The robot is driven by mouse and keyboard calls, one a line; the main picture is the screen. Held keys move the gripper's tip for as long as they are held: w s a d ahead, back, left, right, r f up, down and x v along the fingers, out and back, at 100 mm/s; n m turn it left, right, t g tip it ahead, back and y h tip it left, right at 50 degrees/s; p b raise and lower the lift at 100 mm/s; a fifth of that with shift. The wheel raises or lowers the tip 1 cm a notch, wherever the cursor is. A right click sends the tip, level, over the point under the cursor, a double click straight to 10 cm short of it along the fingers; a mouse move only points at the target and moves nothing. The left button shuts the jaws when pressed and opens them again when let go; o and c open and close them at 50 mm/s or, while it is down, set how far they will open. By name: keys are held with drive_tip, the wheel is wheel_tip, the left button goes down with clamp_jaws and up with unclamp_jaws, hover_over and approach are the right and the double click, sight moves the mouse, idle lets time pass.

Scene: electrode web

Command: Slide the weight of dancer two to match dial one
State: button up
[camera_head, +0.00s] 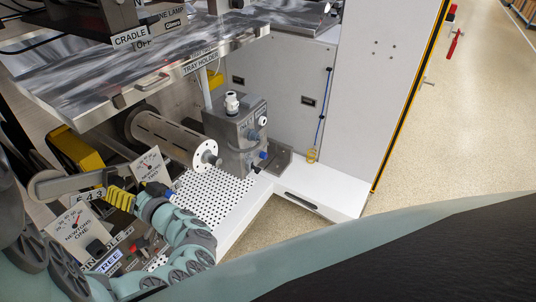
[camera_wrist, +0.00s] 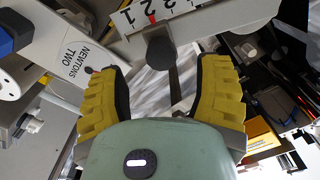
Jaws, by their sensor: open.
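In the head view the dial marked NEWTONS ONE (camera_head: 75,226) is at the lower left, its red needle slanting up and right. The dial marked NEWTONS TWO (camera_head: 150,166) is farther back. Its label plate also shows at the left of the wrist view (camera_wrist: 76,62). A numbered white scale bar (camera_wrist: 185,12) crosses the top of the wrist view, with a red mark near the 2. A dark round knob (camera_wrist: 160,51), apparently the weight, hangs at the bar. My gripper (camera_wrist: 160,72) is open, its yellow fingers either side below the knob. In the head view my gripper (camera_head: 119,200) partly covers the scale (camera_head: 88,194).
A steel tray (camera_head: 130,70) overhangs the area. A perforated plate (camera_head: 215,200) lies right of my arm. Open floor (camera_head: 440,130) is at the right.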

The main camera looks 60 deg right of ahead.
sight(119, 184)
drive_tip(key=shift+w+a, duration=0.2)
drive_tip(key=shift+w, duration=3.05)
drive_tip(key=shift+o, duration=0.2)
